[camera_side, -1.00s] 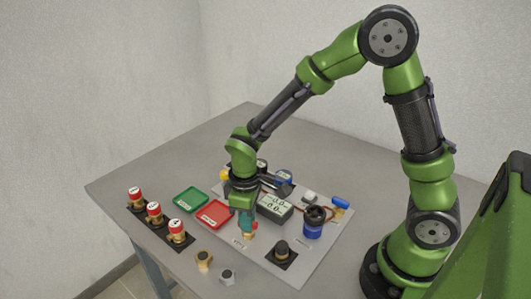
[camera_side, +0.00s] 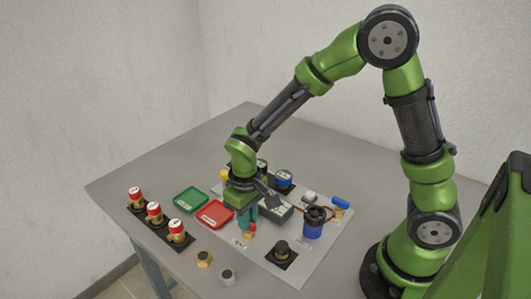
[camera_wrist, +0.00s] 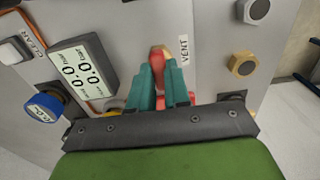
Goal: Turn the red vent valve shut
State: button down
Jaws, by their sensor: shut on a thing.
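The red vent valve shows in the wrist view as a red lever (camera_wrist: 157,66) with a brass end, next to the VENT label (camera_wrist: 184,50). In the side view only its brass and red lower part (camera_side: 249,232) shows below my fingers. My gripper (camera_side: 248,221) points down at the valve. Its teal fingers (camera_wrist: 161,88) are shut on the red lever, one on each side. The fingers hide part of the valve, so its exact angle is hard to tell.
A digital display (camera_wrist: 80,71) stands close to my gripper. A black knob (camera_side: 282,249) and a blue-and-black part (camera_side: 314,222) are to the right. Two hex fittings (camera_side: 204,259) lie in front.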

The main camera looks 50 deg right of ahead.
jog(key=c, duration=1.1)
grip_release()
notch_tip(320, 180, up, 17)
jog(key=shift+w, duration=0.1)
jog(key=s+d+r+m+t, duration=0.1)
jog(key=s+d+t, duration=0.1)
jog(key=s, duration=0.1)
jog(key=s+d+r+m+t+y, duration=0.1)
jog(key=s+d+t, duration=0.1)
jog(key=s, duration=0.2)
jog(key=s+d+r+m+t+y, duration=0.1)
jog(key=s+d+t, duration=0.1)
jog(key=s+t, duration=0.1)
jog(key=shift+s+d+r+m, duration=0.2)
jog(key=shift+s+m, duration=0.2)
jog(key=shift+s, duration=0.15)
